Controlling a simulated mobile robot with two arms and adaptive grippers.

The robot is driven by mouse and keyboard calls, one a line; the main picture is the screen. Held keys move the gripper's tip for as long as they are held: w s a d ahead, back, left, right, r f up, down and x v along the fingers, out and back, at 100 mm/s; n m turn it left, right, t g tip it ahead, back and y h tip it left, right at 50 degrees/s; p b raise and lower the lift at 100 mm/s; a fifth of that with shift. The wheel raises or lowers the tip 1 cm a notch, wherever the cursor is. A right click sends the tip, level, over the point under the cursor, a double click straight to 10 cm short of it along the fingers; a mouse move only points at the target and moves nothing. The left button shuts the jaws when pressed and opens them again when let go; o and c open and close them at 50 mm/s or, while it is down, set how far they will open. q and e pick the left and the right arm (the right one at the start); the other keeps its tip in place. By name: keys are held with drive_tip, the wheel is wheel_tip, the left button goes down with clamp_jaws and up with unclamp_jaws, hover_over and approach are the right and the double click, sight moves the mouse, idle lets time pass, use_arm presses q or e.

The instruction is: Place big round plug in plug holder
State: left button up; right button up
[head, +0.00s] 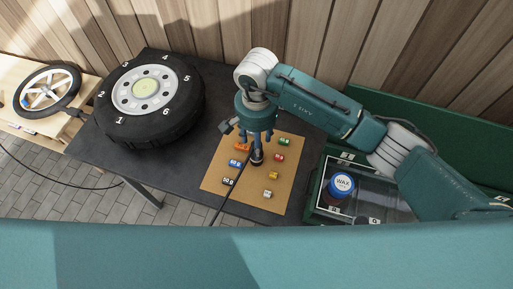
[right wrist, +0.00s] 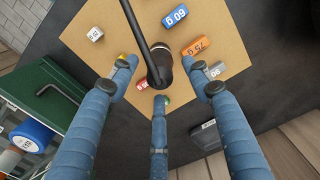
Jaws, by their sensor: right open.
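A black round plug (head: 257,157) with a black cable is over the tan board (head: 212,186). It also shows in the right wrist view (right wrist: 161,66), with its cable running up out of the picture. My right gripper (head: 258,138) points down right above the plug. In the right wrist view its three blue fingers (right wrist: 163,85) are spread around the plug, open, with gaps to it. Whether the plug rests on the board is unclear. I cannot make out the plug holder for certain. My left gripper is not in view.
Several small coloured weights, such as an orange one (right wrist: 186,48), lie on the board around the plug. A large tyre (head: 184,118) lies left on the dark bench (head: 90,150). A green crate (head: 313,195) with a wax jar (head: 341,185) stands right.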

drive_tip(key=shift+f, duration=0.65)
clamp_jaws()
